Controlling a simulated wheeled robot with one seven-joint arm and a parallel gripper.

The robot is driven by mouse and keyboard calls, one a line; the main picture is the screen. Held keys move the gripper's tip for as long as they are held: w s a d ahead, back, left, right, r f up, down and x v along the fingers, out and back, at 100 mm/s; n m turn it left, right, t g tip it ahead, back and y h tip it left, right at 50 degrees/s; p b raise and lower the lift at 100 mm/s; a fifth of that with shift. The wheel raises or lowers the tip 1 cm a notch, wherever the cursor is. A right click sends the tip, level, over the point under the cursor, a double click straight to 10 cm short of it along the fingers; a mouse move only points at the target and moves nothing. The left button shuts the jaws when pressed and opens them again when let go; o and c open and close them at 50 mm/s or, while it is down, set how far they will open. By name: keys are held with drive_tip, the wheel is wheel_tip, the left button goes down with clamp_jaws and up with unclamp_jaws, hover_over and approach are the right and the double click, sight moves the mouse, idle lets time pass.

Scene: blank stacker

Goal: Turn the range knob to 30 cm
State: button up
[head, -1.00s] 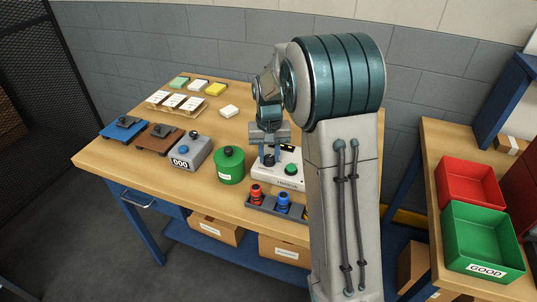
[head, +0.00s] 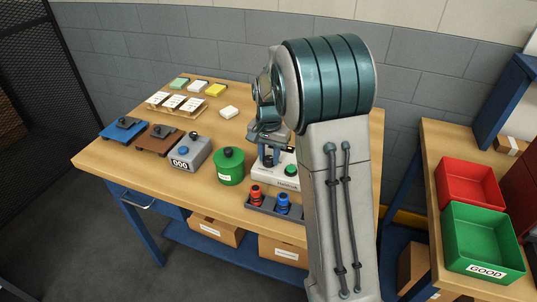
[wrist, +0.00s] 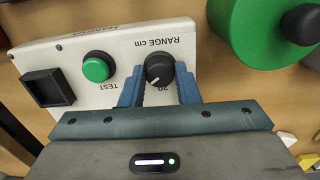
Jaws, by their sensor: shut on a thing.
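The white device box (wrist: 120,45) lies on the wooden table and shows upside down in the wrist view. A pale pointer mark shows on the knob, toward the side of the "20". My gripper (wrist: 160,86) is shut on the knob, one blue finger on each side. The rest of the scale is hidden by the fingers and knob. In the head view my gripper (head: 269,152) is over the device box (head: 286,180), partly hidden by my arm.
The green TEST button (wrist: 97,68) and a black square socket (wrist: 47,88) are on the same box. A green round canister (head: 230,167) stands close by. A dark rack (head: 268,206) with red and blue knobbed pieces is in front. A grey counter box (head: 191,155) stands further left.

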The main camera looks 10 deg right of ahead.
sight(269, 157)
drive_tip(key=shift+w+r, duration=0.15)
drive_tip(key=shift+r, duration=0.05)
drive_tip(key=o, duration=1)
drive_tip(key=shift+f, duration=0.1)
wheel_tip(269, 157, up, 14)
drive_tip(key=shift+f, duration=0.1)
